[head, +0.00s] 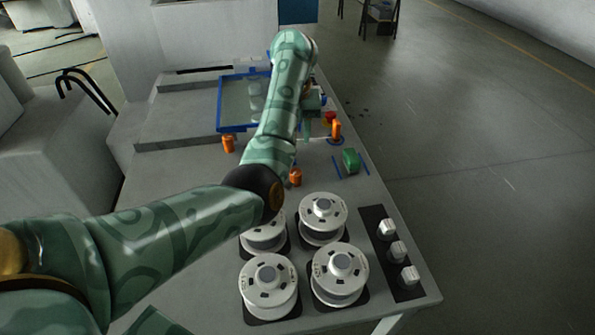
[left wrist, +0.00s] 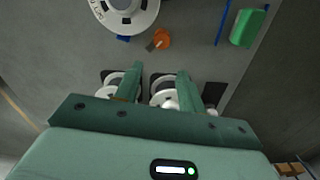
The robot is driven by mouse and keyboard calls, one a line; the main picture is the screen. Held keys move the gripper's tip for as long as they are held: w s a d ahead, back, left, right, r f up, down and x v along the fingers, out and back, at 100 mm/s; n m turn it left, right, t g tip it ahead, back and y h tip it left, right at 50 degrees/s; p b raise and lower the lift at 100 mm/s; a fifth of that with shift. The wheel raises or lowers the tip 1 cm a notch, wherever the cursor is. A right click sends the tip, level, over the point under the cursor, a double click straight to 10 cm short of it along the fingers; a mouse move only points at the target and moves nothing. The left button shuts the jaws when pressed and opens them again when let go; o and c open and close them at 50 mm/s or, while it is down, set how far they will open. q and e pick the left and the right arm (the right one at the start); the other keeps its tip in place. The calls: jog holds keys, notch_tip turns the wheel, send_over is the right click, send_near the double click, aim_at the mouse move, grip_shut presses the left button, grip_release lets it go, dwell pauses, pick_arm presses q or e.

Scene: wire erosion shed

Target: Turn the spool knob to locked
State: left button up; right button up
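No part in view is clearly labelled as the spool knob. In the head view an orange upright handle (head: 336,130) stands on a blue ring beside a red button (head: 330,116). A green block (head: 351,160) lies between two blue lines; a green block also shows in the left wrist view (left wrist: 247,27). An orange part (left wrist: 162,39) sits beside a large white lettered disc (left wrist: 125,12). My left gripper (left wrist: 157,80) is open, its two fingers apart with nothing held between them. In the head view my left arm largely hides it. My right gripper is not in view.
Several white spools (head: 322,213) stand on black pads at the table's near end. A black strip with white knobs (head: 397,251) lies to their right. Orange posts (head: 228,144) and a blue-framed tray (head: 222,105) are farther back.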

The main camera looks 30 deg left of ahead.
pick_arm(q)
jog(key=b, duration=0.3)
send_over(296, 172)
notch_tip(296, 172, down, 7)
jog(key=shift+w+r, duration=0.15)
jog(key=shift+r, duration=0.05)
notch_tip(296, 172, down, 6)
jog(key=b, duration=0.2)
jog(key=shift+r+b, duration=0.1)
jog(key=shift+b, duration=0.3)
jog(key=shift+a+f, duration=0.1)
jog(key=shift+f, duration=0.25)
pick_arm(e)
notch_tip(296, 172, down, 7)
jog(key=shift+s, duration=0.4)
pick_arm(q)
jog(key=c, duration=0.7)
